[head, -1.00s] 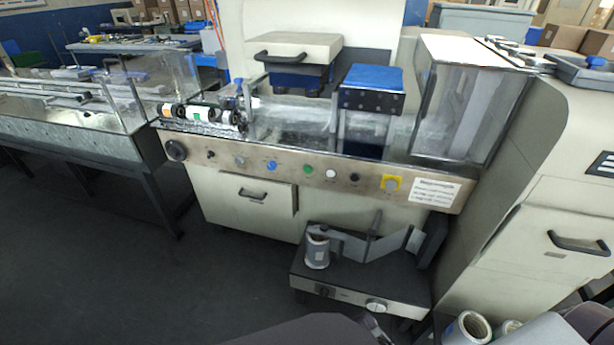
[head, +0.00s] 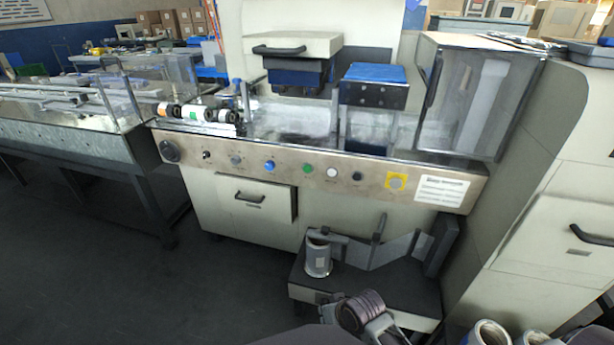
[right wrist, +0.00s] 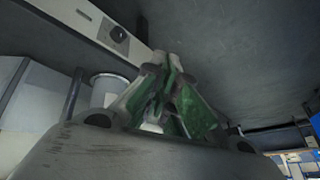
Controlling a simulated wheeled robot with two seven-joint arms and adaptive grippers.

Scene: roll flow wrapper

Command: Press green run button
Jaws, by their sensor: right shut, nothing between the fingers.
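The green run button (head: 308,169) sits on the metal control strip (head: 225,160) of the wrapper in the head view. It is between a blue button (head: 270,166) and a white button (head: 332,172). Nothing covers it. My right gripper (right wrist: 168,65) shows in the right wrist view, its green-sided fingers shut and empty. Part of my right arm shows at the bottom of the head view, in front of the low unit and well below the button. The green button cannot be made out in the right wrist view. My left gripper is in neither view.
A yellow-backed control (head: 397,182) and dark knobs share the strip. A drawer with a black handle (head: 250,198) is below it. A low unit (head: 410,290) with a grey roll (head: 318,258) stands in front. Floor at left is clear.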

